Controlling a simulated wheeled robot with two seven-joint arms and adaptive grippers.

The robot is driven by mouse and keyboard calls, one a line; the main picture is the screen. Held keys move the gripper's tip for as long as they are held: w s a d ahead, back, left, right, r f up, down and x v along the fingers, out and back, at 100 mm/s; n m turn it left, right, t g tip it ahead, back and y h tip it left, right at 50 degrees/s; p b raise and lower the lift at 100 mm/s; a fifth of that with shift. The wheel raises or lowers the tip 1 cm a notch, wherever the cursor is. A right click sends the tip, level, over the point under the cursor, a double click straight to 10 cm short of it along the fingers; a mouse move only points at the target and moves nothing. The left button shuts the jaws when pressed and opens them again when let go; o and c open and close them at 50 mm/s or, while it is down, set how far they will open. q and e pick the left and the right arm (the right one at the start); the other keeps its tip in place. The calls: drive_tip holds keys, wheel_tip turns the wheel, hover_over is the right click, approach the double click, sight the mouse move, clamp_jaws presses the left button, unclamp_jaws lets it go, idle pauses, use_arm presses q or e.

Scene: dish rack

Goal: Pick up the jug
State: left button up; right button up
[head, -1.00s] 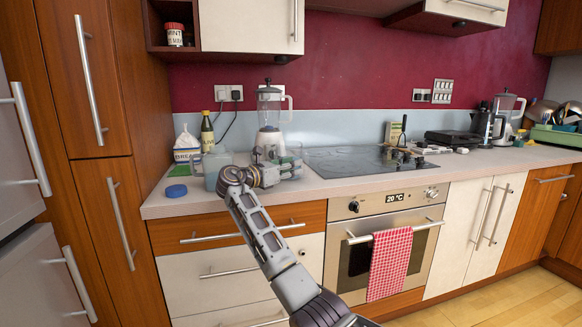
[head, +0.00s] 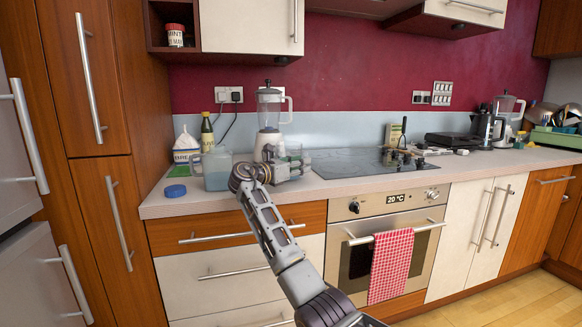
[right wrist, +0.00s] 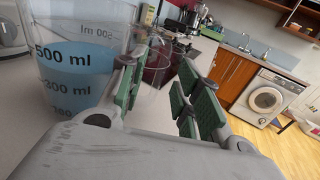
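A clear jug with blue contents (head: 216,172) stands on the counter in the head view, left of my right gripper. A clear glass vessel (head: 281,152) stands partly hidden behind the gripper. In the right wrist view a clear measuring jug (right wrist: 72,75) with ml marks and a blue lower part stands close at the left, just outside the near finger; I cannot tell which of the two it is. My right gripper (head: 299,164) is low over the counter, with its green-padded fingers apart (right wrist: 160,92). A clear glass shape shows beyond them. My left gripper is out of view.
A blender (head: 267,140) stands behind the gripper. The hob (head: 365,162) lies to the right. A blue lid (head: 175,191), a white bag (head: 185,148) and a dark bottle (head: 207,133) are at the left. The front counter strip is mostly clear.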

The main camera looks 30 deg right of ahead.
sight(306, 176)
drive_tip(key=shift+b+x, duration=0.7)
drive_tip(key=shift+x, duration=1)
clamp_jaws()
drive_tip(key=shift+r, duration=0.1)
